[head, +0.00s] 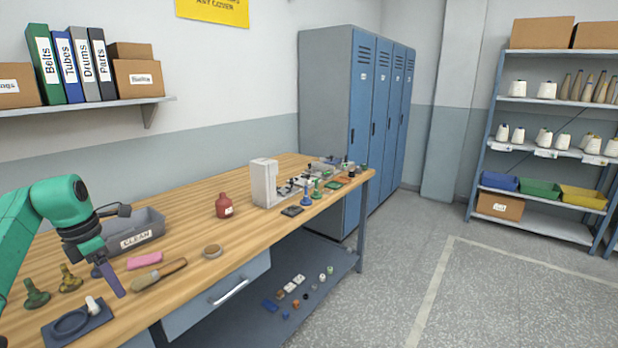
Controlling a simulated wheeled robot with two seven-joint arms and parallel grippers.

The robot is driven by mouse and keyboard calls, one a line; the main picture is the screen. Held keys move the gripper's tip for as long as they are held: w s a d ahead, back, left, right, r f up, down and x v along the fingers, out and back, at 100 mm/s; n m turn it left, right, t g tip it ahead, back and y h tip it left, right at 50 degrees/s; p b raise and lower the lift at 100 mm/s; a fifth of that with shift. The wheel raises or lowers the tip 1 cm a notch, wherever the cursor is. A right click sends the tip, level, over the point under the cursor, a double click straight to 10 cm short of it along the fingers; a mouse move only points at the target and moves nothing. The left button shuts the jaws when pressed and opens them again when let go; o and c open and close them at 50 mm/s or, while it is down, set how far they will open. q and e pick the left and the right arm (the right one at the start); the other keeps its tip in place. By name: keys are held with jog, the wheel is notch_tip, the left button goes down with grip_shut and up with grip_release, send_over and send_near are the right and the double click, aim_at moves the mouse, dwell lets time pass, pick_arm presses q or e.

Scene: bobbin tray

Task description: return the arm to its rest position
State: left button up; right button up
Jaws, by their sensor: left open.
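My left arm (60,205), green with a black wrist, reaches in from the left over the near end of the workbench. Its left gripper (113,285) points down above the bench top, between the pink block (145,259) and the dark pad (75,322). The gripper is open and I see nothing held in it. My right gripper is not in view.
Two bobbin-like pieces (70,278) stand left of the gripper. A wooden-handled brush (158,275), a round tan disc (212,251) and a red bottle (224,205) lie or stand to the right. A white machine (264,183) is farther back. The bench middle is mostly clear.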

pick_arm(q)
jog(key=w+d+f+n+t+h, duration=0.2)
jog(key=w+d+f+h, duration=0.15)
jog(key=d+f, duration=0.45)
jog(key=w+d+f+n+t+h, duration=0.25)
jog(key=w+d+f, duration=0.3)
jog(key=d, duration=0.35)
jog(key=s+d+f+n+t+h, duration=0.15)
jog(key=d+f+n+t, duration=0.3)
jog(key=f+n, duration=0.65)
jog(key=s+a+f+n+g+y, duration=0.1)
jog(key=s+a+f+n+y, duration=0.2)
jog(key=s+f+n, duration=0.75)
jog(key=s+a+f+n+g+y, duration=0.1)
jog(key=s+a+f+n+y, duration=0.3)
jog(key=s+f, duration=0.65)
jog(key=s+d+f+n+g, duration=0.1)
jog(key=s+f+n+g, duration=0.1)
jog(key=s, duration=0.7)
jog(key=s+d+f+n+g+y, duration=0.1)
jog(key=s+f+n+g, duration=0.1)
jog(key=s+f+n, duration=0.3)
jog(key=s+d+f+n+g, duration=0.1)
jog(key=s+f+n+g, duration=0.2)
jog(key=s+f, duration=0.4)
jog(key=s, duration=0.7)
jog(key=shift+d+f+n, duration=0.2)
jog(key=shift+d+n, duration=0.1)
jog(key=shift+d, duration=0.1)
